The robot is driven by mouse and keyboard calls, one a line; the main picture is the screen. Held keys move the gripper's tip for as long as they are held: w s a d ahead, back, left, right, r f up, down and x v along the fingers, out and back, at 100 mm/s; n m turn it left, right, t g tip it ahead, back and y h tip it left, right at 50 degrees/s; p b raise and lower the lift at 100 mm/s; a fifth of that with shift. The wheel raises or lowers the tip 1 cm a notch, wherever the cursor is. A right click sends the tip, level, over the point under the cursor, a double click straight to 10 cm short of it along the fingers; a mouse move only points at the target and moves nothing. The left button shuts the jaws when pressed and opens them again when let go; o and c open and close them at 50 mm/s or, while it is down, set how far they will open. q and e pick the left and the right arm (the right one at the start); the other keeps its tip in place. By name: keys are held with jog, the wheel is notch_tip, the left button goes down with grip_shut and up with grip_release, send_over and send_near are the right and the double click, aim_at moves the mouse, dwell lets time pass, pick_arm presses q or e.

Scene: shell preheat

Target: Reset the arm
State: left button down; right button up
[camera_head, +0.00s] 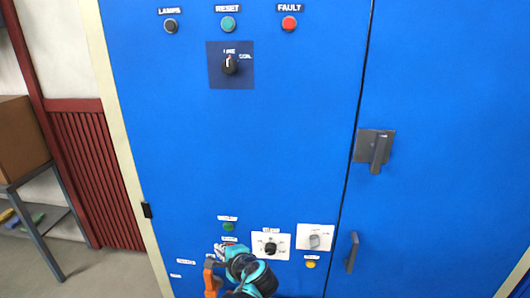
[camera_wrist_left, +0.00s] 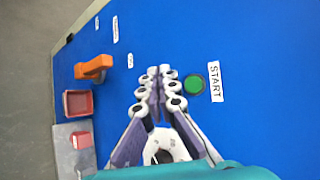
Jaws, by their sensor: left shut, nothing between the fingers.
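My left gripper (camera_head: 228,248) is at the lower part of the blue cabinet (camera_head: 250,140), in front of its panel. In the left wrist view the gripper (camera_wrist_left: 158,75) has its fingers together and empty. The green START button (camera_wrist_left: 195,84) is just right of the fingertips there, apart from them in the picture. In the head view a green button (camera_head: 228,227) shows just above the gripper. The gripper and wrist hide part of the panel below it. My right gripper is in neither view.
An orange handle (camera_wrist_left: 93,68) sticks out near a red frame (camera_wrist_left: 78,103) and a grey box. Rotary switches (camera_head: 271,248) (camera_head: 314,240) and a yellow button (camera_head: 310,264) are right of the gripper. Door handles (camera_head: 378,150) (camera_head: 352,252) project further right. A shelf with a box (camera_head: 18,140) stands left.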

pick_arm(q)
jog(key=s+n+g+h, duration=0.1)
jog(key=s+n+h, duration=0.3)
jog(key=s, duration=0.7)
jog(key=s+f+n+g+h, duration=0.1)
jog(key=s+n+h, duration=0.2)
jog(key=s+n, duration=0.6)
jog(key=s, duration=0.3)
jog(key=shift+a+f+g+h, duration=0.15)
jog(key=shift+g+h, duration=0.25)
